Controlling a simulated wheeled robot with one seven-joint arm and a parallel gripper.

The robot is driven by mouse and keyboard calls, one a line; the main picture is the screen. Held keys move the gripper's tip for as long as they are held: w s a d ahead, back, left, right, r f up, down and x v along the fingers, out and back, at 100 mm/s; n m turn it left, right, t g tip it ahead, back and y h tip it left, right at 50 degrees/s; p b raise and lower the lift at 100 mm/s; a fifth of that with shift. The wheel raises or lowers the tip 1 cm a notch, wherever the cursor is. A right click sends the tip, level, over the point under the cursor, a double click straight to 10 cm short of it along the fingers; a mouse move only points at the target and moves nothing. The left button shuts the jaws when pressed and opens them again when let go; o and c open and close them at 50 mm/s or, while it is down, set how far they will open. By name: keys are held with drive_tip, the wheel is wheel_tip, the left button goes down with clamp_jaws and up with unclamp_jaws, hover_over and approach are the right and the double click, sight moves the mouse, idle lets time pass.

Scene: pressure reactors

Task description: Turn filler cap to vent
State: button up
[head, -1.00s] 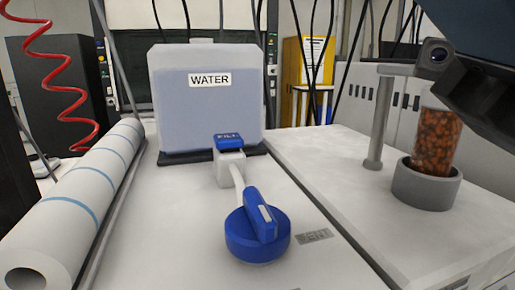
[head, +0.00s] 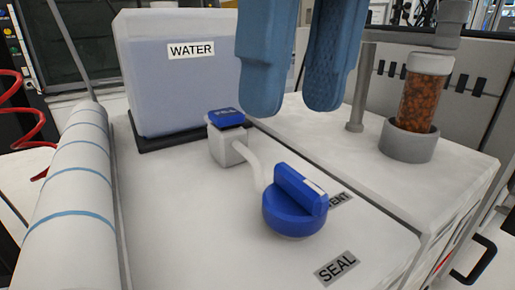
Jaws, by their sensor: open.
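The filler cap (head: 293,208) is a round blue knob with a raised grip bar on top, on a white housing in the head view. The bar slants from upper left to lower right, with a pale mark near its right end. A VENT label (head: 341,199), partly hidden by the cap, lies just right of it. A SEAL label (head: 337,268) lies in front and to the right. My gripper (head: 295,102) shows two blue fingers, apart and empty, pointing down above and behind the cap in the picture, not touching it.
A WATER tank (head: 175,85) stands behind on the housing. A white block with a blue top (head: 229,140) joins the cap by a pale tube (head: 252,165). A jar of orange-brown granules (head: 420,100) stands right. A white roll (head: 75,190) lies left.

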sight(298, 175)
drive_tip(key=shift+w+d+r+t+h, duration=0.3)
drive_tip(key=shift+w+d+t+h, duration=0.1)
drive_tip(key=shift+w+h, duration=0.2)
drive_tip(key=shift+f+m, duration=0.15)
drive_tip(key=shift+m, duration=0.15)
wheel_tip(298, 175, down, 7)
drive_tip(key=shift+a+f+p, duration=0.1)
drive_tip(key=shift+f+p, duration=0.1)
drive_tip(key=shift+p, duration=0.35)
clamp_jaws()
